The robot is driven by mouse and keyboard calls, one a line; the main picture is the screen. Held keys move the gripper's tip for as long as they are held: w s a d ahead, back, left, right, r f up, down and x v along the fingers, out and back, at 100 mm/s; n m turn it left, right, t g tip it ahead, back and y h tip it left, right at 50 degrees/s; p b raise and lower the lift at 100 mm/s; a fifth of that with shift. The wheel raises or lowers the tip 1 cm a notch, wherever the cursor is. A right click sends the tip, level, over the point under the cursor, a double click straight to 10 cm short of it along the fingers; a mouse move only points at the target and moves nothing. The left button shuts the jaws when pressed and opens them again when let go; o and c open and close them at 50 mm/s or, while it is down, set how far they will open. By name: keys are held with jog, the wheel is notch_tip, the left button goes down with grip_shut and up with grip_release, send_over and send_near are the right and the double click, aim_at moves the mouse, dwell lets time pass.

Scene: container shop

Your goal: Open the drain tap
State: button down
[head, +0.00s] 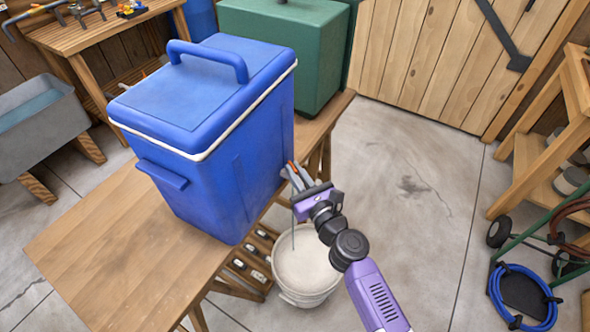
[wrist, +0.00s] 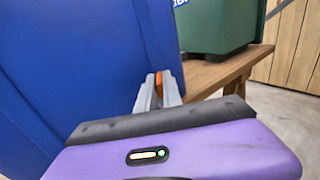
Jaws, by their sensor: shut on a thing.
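The blue cooler (head: 225,185) stands upright on the wooden bench with its lid shut; its side fills the left of the wrist view (wrist: 80,70). The drain tap shows only as a small orange-red part (wrist: 159,82) low on the cooler's right side. My gripper (head: 296,176) is at that side, its grey fingers (wrist: 157,93) shut on the tap's orange part. The fingers hide most of the tap. A white bucket (head: 307,290) stands on the floor below. A thin pale line runs down from near my gripper toward the bucket; I cannot tell whether it is water.
The wooden bench (head: 110,245) carries the cooler and a green box (head: 265,60) behind it. A grey trough (head: 40,115) is at the left. A hand cart with blue hose (head: 520,295) and a wooden shelf (head: 555,140) stand at the right. The concrete floor (head: 420,180) between is clear.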

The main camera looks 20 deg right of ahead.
jog(key=shift+d+n+y, duration=0.1)
jog(key=shift+n+y, duration=0.2)
jog(key=shift+y, duration=0.2)
jog(key=n+y, duration=0.1)
jog(key=y, duration=0.1)
jog(key=n+g+y+p, duration=0.1)
jog(key=n+y, duration=0.1)
jog(key=n+g+y, duration=0.1)
jog(key=y, duration=0.1)
jog(key=shift+w+d+y, duration=0.15)
jog(key=shift+d+y, duration=0.15)
jog(key=shift+d, duration=0.05)
jog(key=shift+n+g+y+b, duration=0.3)
jog(key=shift+n+g+y, duration=0.7)
jog(key=shift+n+y, duration=0.25)
jog(key=shift+y, duration=0.25)
jog(key=c, duration=1.5)
grip_release()
